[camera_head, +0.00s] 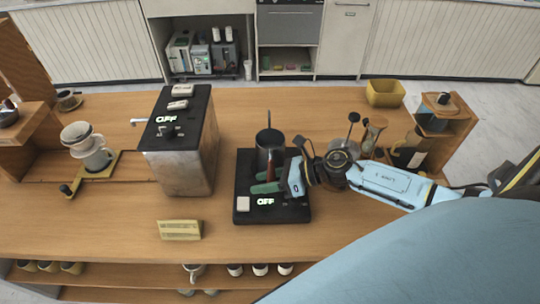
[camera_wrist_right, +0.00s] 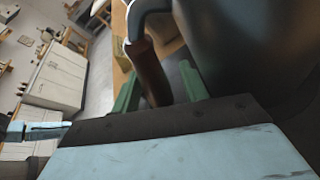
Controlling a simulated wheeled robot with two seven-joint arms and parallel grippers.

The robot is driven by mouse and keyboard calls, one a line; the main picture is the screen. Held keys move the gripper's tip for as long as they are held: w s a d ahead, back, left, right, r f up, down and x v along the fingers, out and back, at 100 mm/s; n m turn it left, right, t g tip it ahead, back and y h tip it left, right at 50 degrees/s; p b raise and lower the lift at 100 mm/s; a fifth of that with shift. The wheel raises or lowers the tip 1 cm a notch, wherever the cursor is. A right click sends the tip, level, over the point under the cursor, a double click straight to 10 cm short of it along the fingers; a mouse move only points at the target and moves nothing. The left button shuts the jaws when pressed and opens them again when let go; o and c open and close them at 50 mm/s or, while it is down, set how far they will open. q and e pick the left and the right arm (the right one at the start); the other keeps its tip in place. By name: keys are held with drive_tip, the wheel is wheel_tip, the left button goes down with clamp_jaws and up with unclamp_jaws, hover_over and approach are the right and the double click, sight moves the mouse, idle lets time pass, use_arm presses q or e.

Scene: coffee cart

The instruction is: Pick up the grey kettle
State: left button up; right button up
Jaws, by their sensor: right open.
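The grey kettle (camera_head: 270,145) stands on the black hot plate (camera_head: 243,217) near the middle of the counter. Its brown handle shows between the jaws. My right gripper (camera_head: 265,182) reaches in from the right with green fingers spread, one on each side of the handle. In the right wrist view the gripper (camera_wrist_right: 160,88) is open, and the brown handle (camera_wrist_right: 149,72) lies between the fingers beside the dark kettle body (camera_wrist_right: 250,45). I cannot tell whether either finger touches it. My left gripper is not in view.
A metal coffee machine (camera_head: 185,155) stands left of the hot plate. A glass press (camera_head: 338,160) and an hourglass-shaped item (camera_head: 373,132) stand close to my right arm. A small yellow sign (camera_head: 180,230) lies in front. The counter's back middle is clear.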

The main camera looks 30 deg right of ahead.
clamp_jaws()
idle(0.3)
drive_tip(key=shift+w+r, duration=0.1)
